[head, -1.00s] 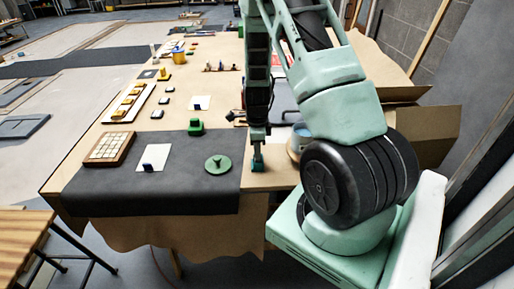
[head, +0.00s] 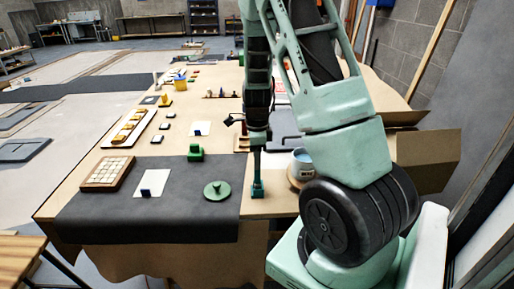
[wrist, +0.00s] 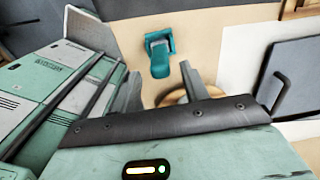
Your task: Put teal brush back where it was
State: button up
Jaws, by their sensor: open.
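The teal brush (head: 258,190) stands on the bare tan tabletop, just right of the dark mat's edge. In the wrist view the teal brush (wrist: 160,57) lies beyond my fingertips, its handle pointing toward the camera. My gripper (head: 257,174) hangs pointing down above the brush. In the wrist view my gripper (wrist: 160,88) has its two grey fingers spread, with nothing between them and the brush apart from them.
A white cup (head: 301,162) on a wooden saucer stands close on the right. The dark mat (head: 110,222) holds a green round lidlike piece (head: 216,190), a green block (head: 195,153), a white card (head: 152,184) and a tile tray (head: 88,187). A grey panel (wrist: 293,78) lies beyond.

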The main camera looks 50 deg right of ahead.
notch_tip(320, 180, up, 5)
jog(key=shift+f, duration=0.15)
jog(key=shift+a, duration=0.15)
jog(key=s+a+r+n+y, duration=0.1)
jog(key=a+r+n, duration=0.2)
jog(key=a+n, duration=0.85)
jog(key=s+a+r+n, duration=0.15)
jog(key=a+n, duration=0.55)
jog(key=a, duration=0.9)
jog(key=s+a+r+n, duration=0.3)
jog(key=s+a+n, duration=0.9)
jog(key=n, duration=0.5)
jog(key=s, duration=0.2)
jog(key=shift+s+a+r, duration=0.15)
jog(key=shift+s+a, duration=0.2)
jog(key=shift+a, duration=0.05)
